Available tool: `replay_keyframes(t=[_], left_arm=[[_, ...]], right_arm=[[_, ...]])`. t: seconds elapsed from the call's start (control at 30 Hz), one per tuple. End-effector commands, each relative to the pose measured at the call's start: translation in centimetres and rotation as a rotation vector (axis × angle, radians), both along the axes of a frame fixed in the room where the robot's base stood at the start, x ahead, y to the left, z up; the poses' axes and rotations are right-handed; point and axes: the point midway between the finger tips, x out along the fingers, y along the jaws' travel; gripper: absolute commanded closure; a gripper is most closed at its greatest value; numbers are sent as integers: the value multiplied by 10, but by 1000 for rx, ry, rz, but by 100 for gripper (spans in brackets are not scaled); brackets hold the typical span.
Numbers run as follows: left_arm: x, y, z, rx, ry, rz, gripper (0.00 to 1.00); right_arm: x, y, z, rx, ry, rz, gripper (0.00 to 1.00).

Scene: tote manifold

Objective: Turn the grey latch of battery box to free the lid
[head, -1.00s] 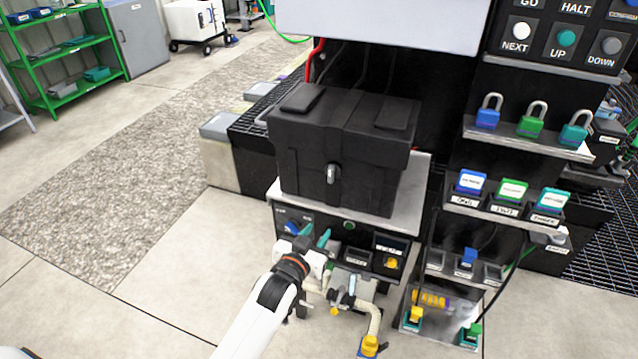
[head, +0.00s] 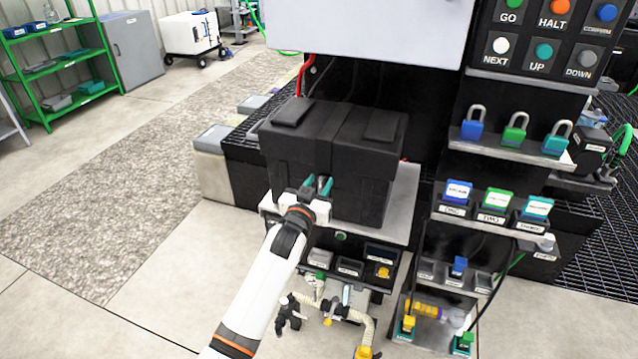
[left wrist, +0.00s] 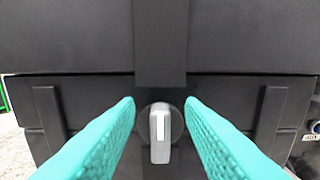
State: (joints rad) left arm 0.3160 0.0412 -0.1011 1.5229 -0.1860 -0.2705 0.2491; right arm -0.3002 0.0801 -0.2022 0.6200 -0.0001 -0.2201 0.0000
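The black battery box (head: 360,190) stands on a grey shelf, its lid (head: 345,118) down, with a strap over its middle. In the left wrist view the grey latch (left wrist: 160,132) is on the box front (left wrist: 75,105) below the strap, pointing up and down. My left gripper (head: 318,184) is at the box front; its teal fingers are open, one on each side of the latch, with gaps between (left wrist: 160,118). In the head view the gripper hides the latch. My right gripper is not in view.
A panel with connectors and a hose (head: 368,328) is below the shelf (head: 400,205). Shelves of padlocks (head: 514,133) and coloured blocks (head: 495,200) stand to the right. A large grey cabinet (head: 370,22) overhangs behind the box.

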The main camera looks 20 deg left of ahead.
Motion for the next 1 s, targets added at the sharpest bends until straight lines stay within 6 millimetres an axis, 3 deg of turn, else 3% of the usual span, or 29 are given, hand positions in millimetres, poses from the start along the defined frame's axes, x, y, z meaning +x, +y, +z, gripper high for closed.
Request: replay_keyframes(t=[0.37, 0.53, 0.57, 1.0], left_arm=[[7, 0, 0, -1, 1, 0, 65], [6, 0, 0, -1, 1, 0, 91], [6, 0, 0, -1, 1, 0, 92], [6, -1, -1, 37, 3, -1, 93]], right_arm=[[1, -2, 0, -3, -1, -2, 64], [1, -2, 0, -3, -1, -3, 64], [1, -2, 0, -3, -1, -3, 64], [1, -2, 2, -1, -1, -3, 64]])
